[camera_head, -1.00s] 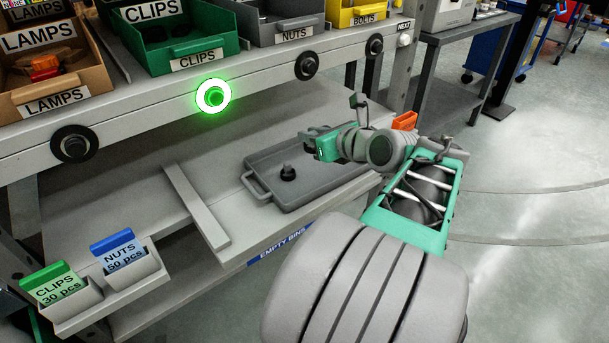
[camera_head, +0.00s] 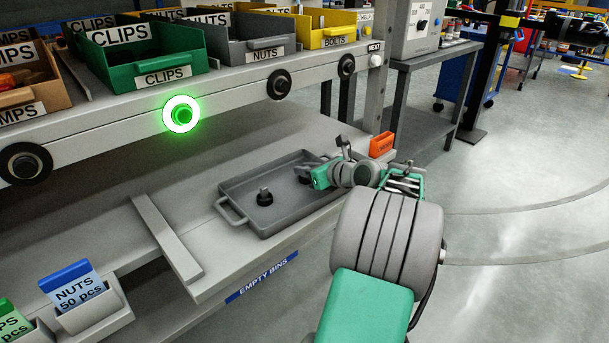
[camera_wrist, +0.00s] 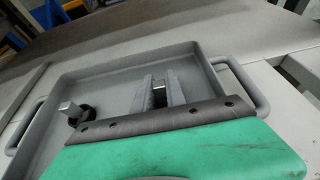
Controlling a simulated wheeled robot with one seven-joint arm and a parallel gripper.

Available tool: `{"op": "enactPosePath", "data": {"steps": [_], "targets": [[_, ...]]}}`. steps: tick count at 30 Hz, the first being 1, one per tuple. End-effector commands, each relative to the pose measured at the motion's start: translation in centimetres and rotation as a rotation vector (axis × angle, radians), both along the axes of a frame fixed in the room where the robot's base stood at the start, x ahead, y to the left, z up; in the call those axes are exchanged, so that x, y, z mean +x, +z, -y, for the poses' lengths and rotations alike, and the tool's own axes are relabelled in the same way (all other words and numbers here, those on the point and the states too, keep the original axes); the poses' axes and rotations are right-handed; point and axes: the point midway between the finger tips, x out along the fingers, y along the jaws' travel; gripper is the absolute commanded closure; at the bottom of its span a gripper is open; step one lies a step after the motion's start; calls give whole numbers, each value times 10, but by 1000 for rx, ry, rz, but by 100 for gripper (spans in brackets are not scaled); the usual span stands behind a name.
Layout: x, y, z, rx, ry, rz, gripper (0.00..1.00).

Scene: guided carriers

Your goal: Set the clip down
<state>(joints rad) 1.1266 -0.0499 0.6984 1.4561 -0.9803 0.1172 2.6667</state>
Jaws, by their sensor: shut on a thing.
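My gripper (camera_head: 304,173) is over the right part of the grey tray (camera_head: 290,212), low near its floor. In the wrist view its two grey fingers (camera_wrist: 160,94) are shut on a small dark clip with a light grey tab (camera_wrist: 159,88). The fingers hide most of the held clip, and I cannot tell whether it touches the tray. Another dark clip (camera_head: 264,197) stands in the left part of the tray, apart from the gripper; it also shows in the wrist view (camera_wrist: 75,112).
A green CLIPS bin (camera_head: 165,70) stands on the upper shelf above a lit green button (camera_head: 182,114). A raised strip (camera_head: 165,236) lies left of the tray. An orange box (camera_head: 381,145) is behind my arm.

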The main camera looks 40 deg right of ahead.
Motion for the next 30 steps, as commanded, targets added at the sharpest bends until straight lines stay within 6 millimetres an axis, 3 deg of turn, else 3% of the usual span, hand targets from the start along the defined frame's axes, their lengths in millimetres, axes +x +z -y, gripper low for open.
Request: {"op": "enactPosePath", "data": {"steps": [7,8,16,25,30], "targets": [[0,0,0,1,1,-1,100],[0,-1,-1,1,1,-1,84],[0,-1,0,0,1,0,62],[-1,3,0,-2,-1,1,62],[-32,19,1,0,-5,0,62]]}}
